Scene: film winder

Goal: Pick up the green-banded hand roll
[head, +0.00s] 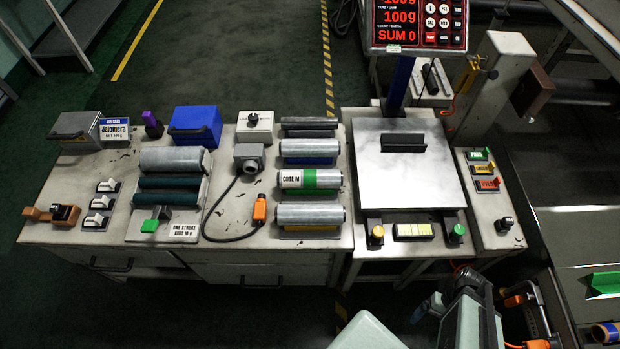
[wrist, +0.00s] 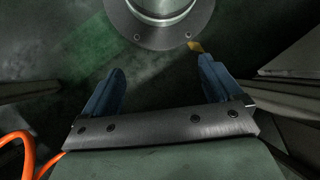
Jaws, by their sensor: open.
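The green-banded hand roll (head: 310,180) lies sideways in the roll rack on the bench in the head view, third from the back. It is silvery, with a green band right of the middle and a white label at its left. My gripper (wrist: 161,66) shows in the wrist view with its two blue fingers wide apart and nothing between them. It is over dark floor, away from the roll, which is not in the wrist view.
A cable with an orange connector (head: 260,210) lies left of the rack.

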